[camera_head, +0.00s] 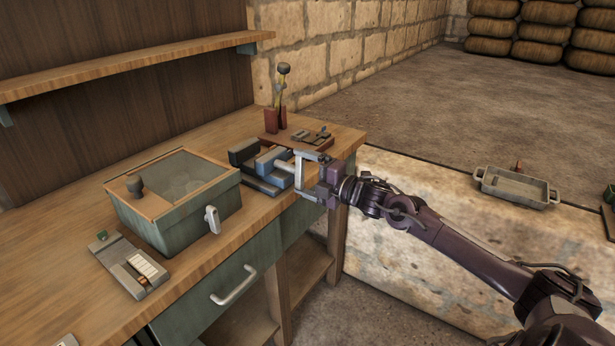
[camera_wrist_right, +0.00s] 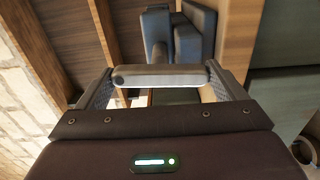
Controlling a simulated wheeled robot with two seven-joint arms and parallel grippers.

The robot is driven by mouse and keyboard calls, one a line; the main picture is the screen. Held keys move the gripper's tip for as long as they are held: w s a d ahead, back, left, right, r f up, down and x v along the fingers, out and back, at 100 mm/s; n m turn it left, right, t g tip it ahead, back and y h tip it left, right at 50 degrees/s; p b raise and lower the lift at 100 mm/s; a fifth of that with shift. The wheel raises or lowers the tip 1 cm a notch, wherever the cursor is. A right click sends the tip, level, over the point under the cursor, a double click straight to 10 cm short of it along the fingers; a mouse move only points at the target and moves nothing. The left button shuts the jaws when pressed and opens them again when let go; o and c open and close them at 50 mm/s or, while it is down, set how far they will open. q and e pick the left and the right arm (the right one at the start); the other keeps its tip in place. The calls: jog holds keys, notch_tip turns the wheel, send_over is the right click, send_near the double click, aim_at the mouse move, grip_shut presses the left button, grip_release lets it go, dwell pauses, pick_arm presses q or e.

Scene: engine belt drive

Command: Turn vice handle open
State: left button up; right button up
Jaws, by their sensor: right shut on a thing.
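The vice (camera_head: 262,168) is blue and dark grey and sits on the workbench near its right end. Its jaws stand apart with a gap between them. The vice handle (camera_head: 299,169) is a light grey bar at the front of the vice. My right gripper (camera_head: 305,172) is at the handle, with its fingers shut on the bar's two ends. In the right wrist view the handle (camera_wrist_right: 160,77) lies crosswise between both fingers, with the vice (camera_wrist_right: 180,35) behind it. My left gripper is not in view.
A green box with a glass lid (camera_head: 180,195) stands left of the vice on the workbench (camera_head: 60,235). A small device (camera_head: 130,265) lies at the front left. A red holder with tools (camera_head: 275,119) stands behind the vice. A metal tray (camera_head: 515,187) sits on the stone ledge to the right.

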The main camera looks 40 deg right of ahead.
aim_at(303, 172)
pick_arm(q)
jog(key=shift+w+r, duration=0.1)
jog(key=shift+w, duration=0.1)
pick_arm(e)
jog(key=shift+w+d+r, duration=0.1)
jog(key=shift+d+r, duration=0.05)
jog(key=shift+r, duration=0.5)
jog(key=o, duration=0.7)
jog(key=shift+w+a+f, duration=0.35)
jog(key=shift+w, duration=0.3)
jog(key=shift+f, duration=0.1)
jog(key=v, duration=0.6)
jog(key=shift+s+d, duration=0.1)
jog(key=shift+s, duration=0.3)
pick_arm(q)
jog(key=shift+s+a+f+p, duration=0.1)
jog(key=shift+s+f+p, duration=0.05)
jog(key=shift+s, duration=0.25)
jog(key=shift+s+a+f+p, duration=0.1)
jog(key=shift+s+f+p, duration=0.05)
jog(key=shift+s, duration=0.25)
pick_arm(e)
jog(key=shift+s+d, duration=0.2)
jog(key=shift+s, duration=0.4)
jog(key=shift+c, duration=0.3)
